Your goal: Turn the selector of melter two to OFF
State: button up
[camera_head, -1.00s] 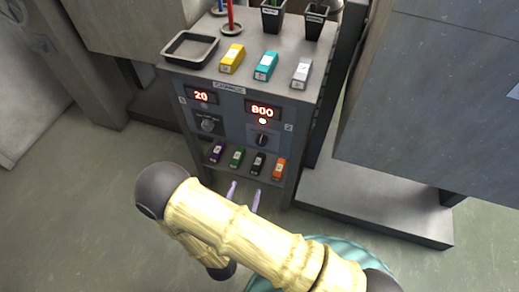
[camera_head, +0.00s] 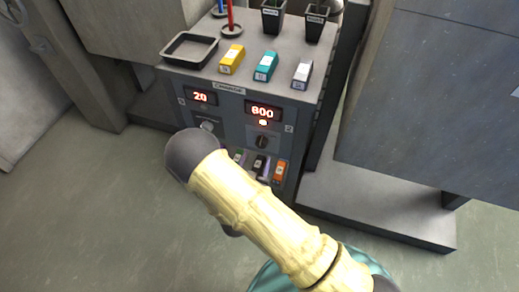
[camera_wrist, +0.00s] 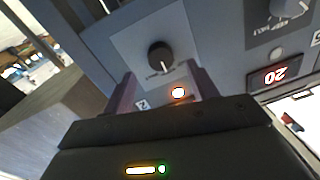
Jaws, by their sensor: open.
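Melter two's selector (camera_head: 262,142) is a dark round knob on the right half of the cabinet front, below the lit display 800 (camera_head: 263,111) and a lit lamp (camera_head: 263,122). In the wrist view, which is roughly upside down, the knob (camera_wrist: 160,56) sits on a grey plate. Its pale pointer mark faces the lamp side. My gripper (camera_wrist: 162,74) is open, its two purple fingers reaching toward the panel on either side of the knob in the picture. It looks apart from the knob. In the head view my arm hides most of the gripper.
Melter one's selector (camera_head: 208,126) and display 20 (camera_head: 201,97) are on the left. Several coloured blocks, one orange (camera_head: 280,170), sit on a low shelf below. A black tray (camera_head: 190,50) and yellow (camera_head: 232,58), teal (camera_head: 266,66) and grey (camera_head: 302,73) blocks stand on top.

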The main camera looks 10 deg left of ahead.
aim_at(260, 146)
jog(key=w, duration=0.5)
jog(key=shift+c, duration=0.2)
jog(key=c, duration=0.9)
